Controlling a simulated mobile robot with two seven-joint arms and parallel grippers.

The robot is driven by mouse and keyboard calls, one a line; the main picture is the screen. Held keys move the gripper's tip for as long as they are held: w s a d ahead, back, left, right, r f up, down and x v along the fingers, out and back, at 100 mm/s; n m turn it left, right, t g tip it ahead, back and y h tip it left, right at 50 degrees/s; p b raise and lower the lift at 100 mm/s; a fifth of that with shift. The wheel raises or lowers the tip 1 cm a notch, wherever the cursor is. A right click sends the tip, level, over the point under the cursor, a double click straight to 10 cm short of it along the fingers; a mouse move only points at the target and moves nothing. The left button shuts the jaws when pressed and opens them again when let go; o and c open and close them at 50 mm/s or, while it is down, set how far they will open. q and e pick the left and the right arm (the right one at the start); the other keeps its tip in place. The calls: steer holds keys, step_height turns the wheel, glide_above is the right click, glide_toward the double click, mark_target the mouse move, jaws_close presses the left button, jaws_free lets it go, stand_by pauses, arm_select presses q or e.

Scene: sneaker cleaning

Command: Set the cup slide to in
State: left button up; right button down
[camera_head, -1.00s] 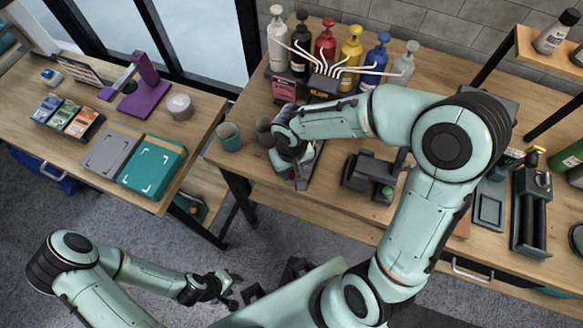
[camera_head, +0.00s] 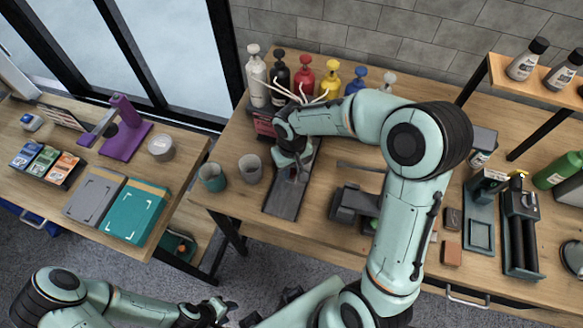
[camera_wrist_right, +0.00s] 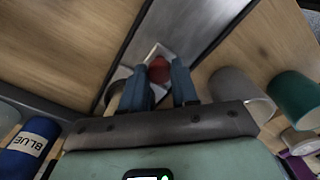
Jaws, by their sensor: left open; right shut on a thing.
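The cup slide has a long dark grey track (camera_head: 285,203) on the table, running from its front edge back toward the pump bottles. My right gripper (camera_head: 293,170) is over the track, partway along it. In the right wrist view, the fingers of the right gripper (camera_wrist_right: 158,88) are shut around a red knob (camera_wrist_right: 158,70) that sits on a pale square piece on the slide. In the head view the knob is mostly hidden by the gripper. My left gripper (camera_head: 215,312) is open and empty, low in front of the tables.
A grey cup (camera_head: 250,169) and a teal cup (camera_head: 212,177) stand left of the track. Several pump bottles (camera_head: 304,80) with white tubes stand at the back. A dark machine (camera_head: 352,205) stands to the right of the track. A second table (camera_head: 40,195) is at the left.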

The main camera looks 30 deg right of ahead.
steer(key=c, duration=0.8)
jaws_free()
steer(key=shift+c, duration=0.2)
steer(key=shift+r, duration=0.1)
arm_select(q)
steer(key=shift+w+r+p, duration=0.55)
steer(key=shift+w+r, duration=0.1)
steer(key=shift+r, duration=0.15)
arm_select(e)
step_height(320, 180, up, 13)
steer(key=shift+c, duration=0.2)
